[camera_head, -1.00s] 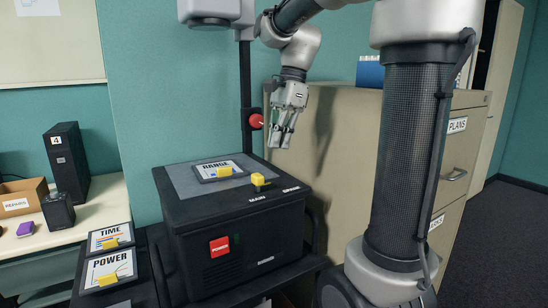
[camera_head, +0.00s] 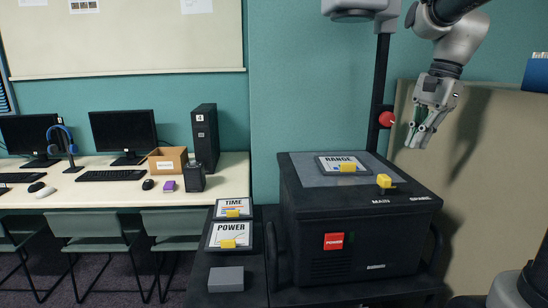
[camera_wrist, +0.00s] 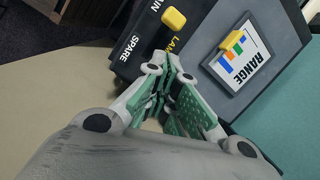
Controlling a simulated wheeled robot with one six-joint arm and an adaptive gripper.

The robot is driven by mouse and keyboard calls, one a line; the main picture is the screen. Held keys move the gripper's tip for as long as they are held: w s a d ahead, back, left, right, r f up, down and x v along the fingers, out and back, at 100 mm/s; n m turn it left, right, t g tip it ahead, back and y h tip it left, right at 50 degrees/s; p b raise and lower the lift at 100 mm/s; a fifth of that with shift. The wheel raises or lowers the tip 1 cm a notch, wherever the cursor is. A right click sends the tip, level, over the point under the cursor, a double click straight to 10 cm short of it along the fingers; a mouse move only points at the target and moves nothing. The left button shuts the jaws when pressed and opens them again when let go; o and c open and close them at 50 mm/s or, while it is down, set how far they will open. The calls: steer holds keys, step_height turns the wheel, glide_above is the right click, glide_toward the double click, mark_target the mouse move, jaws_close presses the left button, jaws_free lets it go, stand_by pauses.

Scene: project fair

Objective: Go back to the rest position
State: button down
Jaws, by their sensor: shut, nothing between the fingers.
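My gripper (camera_head: 417,135) hangs in the air above the right side of the black machine (camera_head: 310,226), pointing down, in the head view. It is shut and empty. In the wrist view the green-padded fingers (camera_wrist: 168,108) are together, with nothing between them. The machine's top carries a RANGE card (camera_head: 332,171) with a yellow block on it and a yellow knob (camera_head: 384,181) by the MAIN label. The knob also shows beyond the fingertips in the wrist view (camera_wrist: 174,19), apart from them.
A red button (camera_head: 386,119) sits on a dark post behind the machine. TIME (camera_head: 225,213) and POWER (camera_head: 215,243) cards lie to its left. A tan cabinet (camera_head: 490,190) stands close at the right. A desk (camera_head: 230,180) with monitors is at left. Open air surrounds the gripper.

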steer(key=s+f+n+t+h, duration=0.1)
steer(key=s+f+n+t, duration=0.1)
steer(key=s+f+n, duration=0.2)
steer(key=s+f+n+t+h, duration=0.1)
steer(key=s+f+n, duration=0.3)
steer(key=s+n, duration=0.5)
steer(key=s+t, duration=0.1)
steer(key=s, duration=0.3)
steer(key=shift+d+f+n, duration=0.25)
steer(key=shift+d+n, duration=0.05)
stand_by(0.4)
